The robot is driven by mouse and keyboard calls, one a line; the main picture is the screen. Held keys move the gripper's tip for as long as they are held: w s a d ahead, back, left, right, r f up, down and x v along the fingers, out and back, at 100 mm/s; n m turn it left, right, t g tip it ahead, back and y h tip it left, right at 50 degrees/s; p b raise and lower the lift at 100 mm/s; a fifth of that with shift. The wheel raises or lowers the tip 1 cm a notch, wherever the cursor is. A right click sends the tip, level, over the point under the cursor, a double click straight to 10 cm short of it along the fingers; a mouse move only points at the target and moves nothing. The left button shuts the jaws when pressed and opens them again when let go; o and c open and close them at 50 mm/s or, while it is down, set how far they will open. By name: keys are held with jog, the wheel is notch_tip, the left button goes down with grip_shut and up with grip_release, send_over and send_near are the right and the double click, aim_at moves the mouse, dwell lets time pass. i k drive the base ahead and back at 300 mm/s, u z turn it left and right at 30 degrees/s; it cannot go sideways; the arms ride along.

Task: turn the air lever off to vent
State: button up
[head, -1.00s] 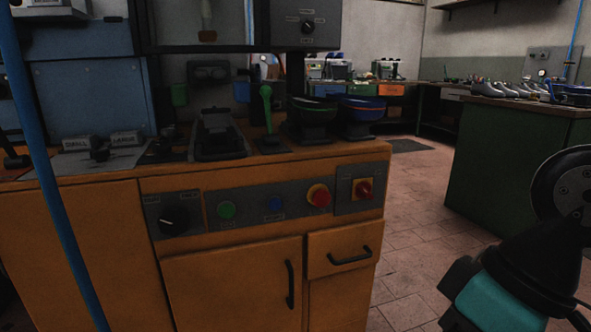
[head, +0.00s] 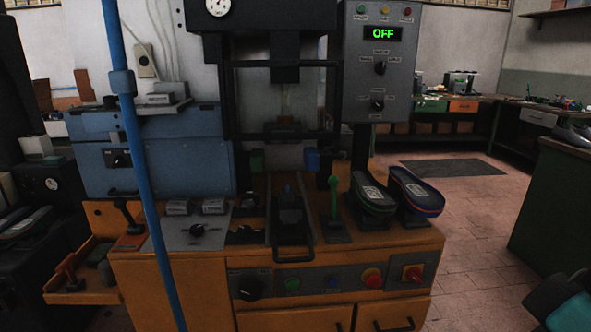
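Two levers stand on the orange press bench, and I cannot read a label that tells which one is the air lever. A black-knobbed lever (head: 126,216) rises from a red plate at the bench's left end, just left of the blue air pipe (head: 137,130), and leans to the left. A green-handled lever (head: 333,196) stands upright on a dark plate right of the middle. The press display (head: 381,34) reads OFF. A round gauge (head: 218,5) sits at the top, its reading too small to tell. My gripper is not in view; only a dark and teal part of my arm shows at lower right.
The blue pipe runs down before the left part. Open tiled floor (head: 470,230) lies to the right.

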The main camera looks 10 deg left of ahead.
aim_at(120, 203)
jog(key=u, duration=1.6)
jog(key=k, duration=0.6)
jog(key=u, duration=0.8)
jog(key=i, duration=1.5)
jog(key=z, duration=0.7)
